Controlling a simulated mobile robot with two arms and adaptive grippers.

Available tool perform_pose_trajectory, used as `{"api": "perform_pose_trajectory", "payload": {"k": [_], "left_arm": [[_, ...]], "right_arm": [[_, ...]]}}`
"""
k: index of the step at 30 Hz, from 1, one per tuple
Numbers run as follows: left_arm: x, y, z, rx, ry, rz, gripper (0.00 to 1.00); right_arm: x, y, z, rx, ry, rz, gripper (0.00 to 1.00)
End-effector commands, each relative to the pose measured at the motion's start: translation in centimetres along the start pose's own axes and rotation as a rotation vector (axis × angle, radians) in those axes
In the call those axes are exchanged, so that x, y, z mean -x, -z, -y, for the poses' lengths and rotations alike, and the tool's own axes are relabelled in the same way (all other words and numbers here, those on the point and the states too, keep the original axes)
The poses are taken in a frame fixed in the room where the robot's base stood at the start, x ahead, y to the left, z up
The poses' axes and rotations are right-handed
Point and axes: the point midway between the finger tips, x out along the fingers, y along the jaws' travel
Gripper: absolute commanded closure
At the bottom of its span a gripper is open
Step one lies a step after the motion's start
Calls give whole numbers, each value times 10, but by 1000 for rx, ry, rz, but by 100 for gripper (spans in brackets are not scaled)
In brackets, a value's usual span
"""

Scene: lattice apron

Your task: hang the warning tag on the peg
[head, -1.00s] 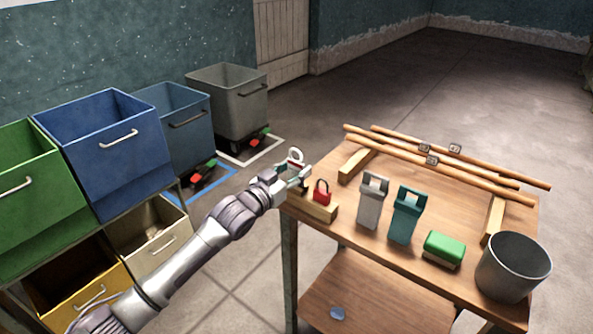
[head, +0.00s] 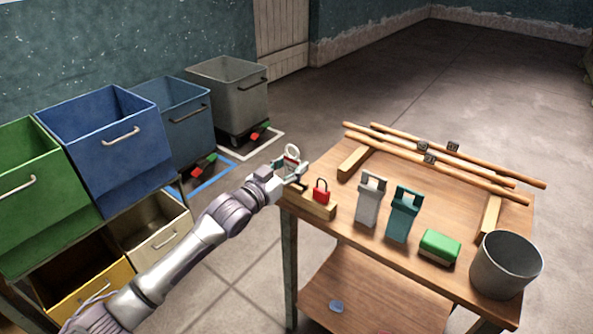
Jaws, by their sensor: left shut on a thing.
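The warning tag (head: 291,147), a small piece with a pale ring at its top and a trace of red, stands upright in the jaws of my left gripper (head: 291,171). The gripper is shut on it at the table's near left corner, by the left end of a wooden block (head: 317,208). A red padlock (head: 321,193) is on that block. The peg cannot be made out; the gripper may hide it. I cannot tell whether the tag touches anything besides the gripper. My right gripper is out of view.
The wooden table (head: 345,217) also holds a grey holder (head: 370,205), a teal holder (head: 402,220), a green-topped block (head: 440,245), a grey bucket (head: 505,268) and long wooden rods (head: 430,167). Bins, including a blue one (head: 105,150), stand at left.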

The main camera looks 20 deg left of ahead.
Motion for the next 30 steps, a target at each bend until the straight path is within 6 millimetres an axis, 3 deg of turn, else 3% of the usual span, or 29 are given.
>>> {"api": "perform_pose_trajectory", "payload": {"k": [21,30], "left_arm": [[58,2,0,0,0,1,81],[66,1,0,-1,0,-1,81]], "right_arm": [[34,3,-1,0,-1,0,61],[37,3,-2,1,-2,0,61]]}}
